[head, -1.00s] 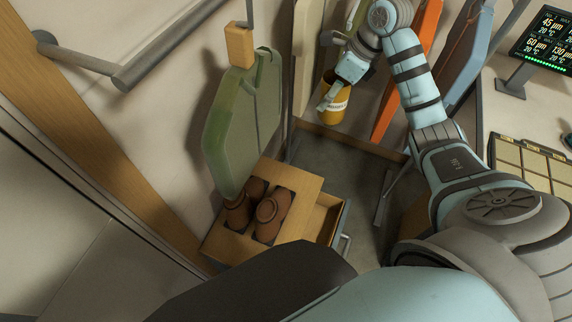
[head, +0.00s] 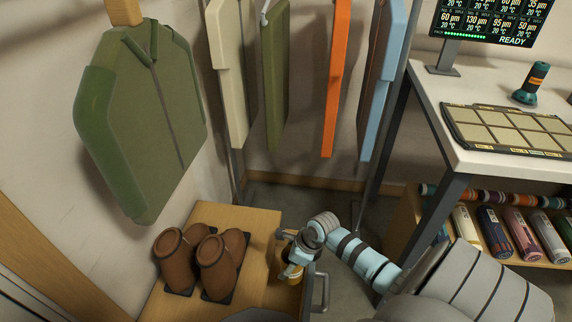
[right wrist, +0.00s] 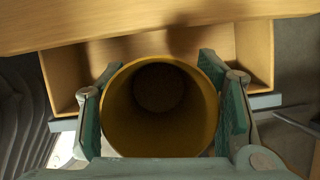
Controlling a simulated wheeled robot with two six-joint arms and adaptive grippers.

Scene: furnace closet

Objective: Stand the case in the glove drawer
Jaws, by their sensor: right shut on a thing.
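The case is a yellow-orange open-topped cylinder (head: 292,273) with a pale label, small in the head view. In the right wrist view I look into the round mouth of the case (right wrist: 160,62). My right gripper (head: 297,256) is shut on it, with green pads (right wrist: 232,105) pressing both sides. The glove drawer is pulled out of the wooden bench; its wooden wall (right wrist: 256,52) shows behind the case, and its handle (head: 322,291) shows in the head view. The case is over or in the drawer opening; I cannot tell how deep. My left gripper is not in view.
Brown boots (head: 219,266) stand on the bench top (head: 262,225) beside the drawer. A green jacket (head: 148,120) and several garments hang behind. At right stand a white table (head: 470,155) and a shelf of rolls (head: 493,233).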

